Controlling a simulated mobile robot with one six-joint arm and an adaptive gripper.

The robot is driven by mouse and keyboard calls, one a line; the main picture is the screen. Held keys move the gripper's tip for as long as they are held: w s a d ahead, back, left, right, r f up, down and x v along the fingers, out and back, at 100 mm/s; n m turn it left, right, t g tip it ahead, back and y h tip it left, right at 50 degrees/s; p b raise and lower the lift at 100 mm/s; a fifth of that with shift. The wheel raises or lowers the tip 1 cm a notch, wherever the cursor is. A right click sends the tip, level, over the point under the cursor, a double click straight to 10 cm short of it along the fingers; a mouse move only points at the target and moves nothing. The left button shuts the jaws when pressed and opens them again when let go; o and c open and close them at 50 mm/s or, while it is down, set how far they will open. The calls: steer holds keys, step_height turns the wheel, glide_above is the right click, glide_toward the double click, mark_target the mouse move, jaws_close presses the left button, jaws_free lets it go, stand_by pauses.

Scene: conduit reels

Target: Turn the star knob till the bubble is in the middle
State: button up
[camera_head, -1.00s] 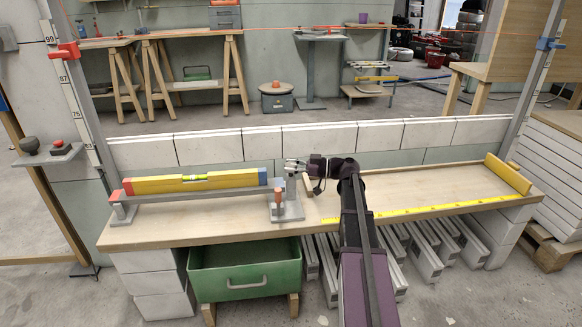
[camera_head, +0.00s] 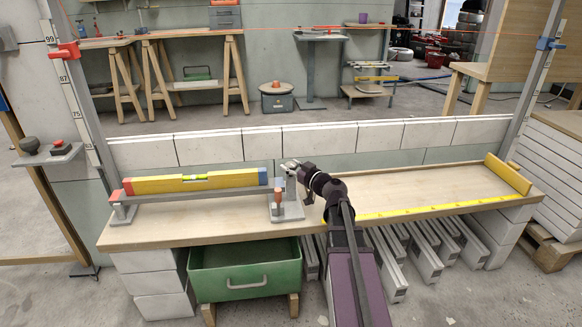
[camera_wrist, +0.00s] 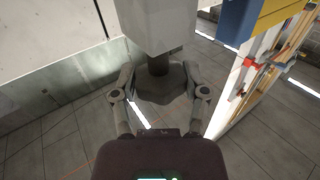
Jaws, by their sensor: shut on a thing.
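A yellow spirit level (camera_head: 223,180) with blue and red ends lies on a grey bar above the bench, its right end slightly higher in the picture. Its green vial (camera_head: 195,178) shows near the middle; the bubble's exact place is too small to tell. In the wrist view, the dark grey star knob (camera_wrist: 160,88) sits on a stem under a light grey block. My gripper (camera_wrist: 160,98) has a finger on each side of it and is shut on it. In the head view, my gripper (camera_head: 289,168) is at the level's right end, and the knob is hard to make out.
A yellow tape (camera_head: 430,208) lies along the bench's front edge. The bench top (camera_head: 410,185) to the right is mostly clear. A green drawer (camera_head: 245,272) stands below.

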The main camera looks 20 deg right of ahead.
mark_target(294, 169)
steer(key=shift+w+m+t+h, duration=0.1)
steer(key=shift+m+t+h, duration=0.4)
steer(key=shift+m+h, duration=1.2)
steer(key=shift+h, duration=0.6)
steer(key=o, duration=1.2)
steer(key=shift+c, duration=0.2)
steer(key=shift+s, duration=0.2)
steer(key=shift+s+d, duration=0.15)
steer(key=shift+s, duration=1.65)
steer(key=shift+s+d, duration=0.15)
steer(key=shift+s, duration=1.65)
